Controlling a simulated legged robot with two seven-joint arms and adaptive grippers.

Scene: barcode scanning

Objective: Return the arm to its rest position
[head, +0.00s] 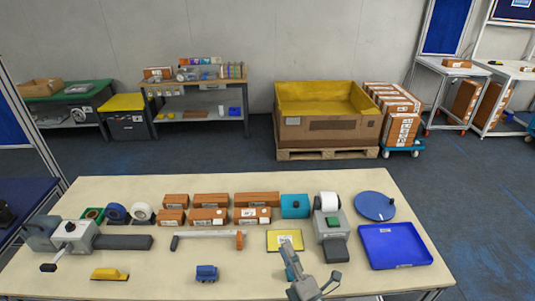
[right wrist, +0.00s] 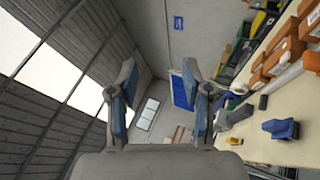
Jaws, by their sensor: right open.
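My right gripper (head: 312,272) is at the front edge of the table, right of centre, in the head view. Its fingers are spread and nothing is between them. In the right wrist view the open fingers (right wrist: 160,88) point across the room, with walls and roof behind the empty gap. One finger partly overlaps the area just in front of a yellow-edged pad (head: 272,241) in the head view. My left gripper does not show.
The pale table (head: 160,262) holds several brown boxes (head: 257,199), a blue tray (head: 395,246), a grey label printer (head: 330,229), a small blue device (head: 206,273) and a yellow-topped block (head: 110,274). The front middle is mostly clear.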

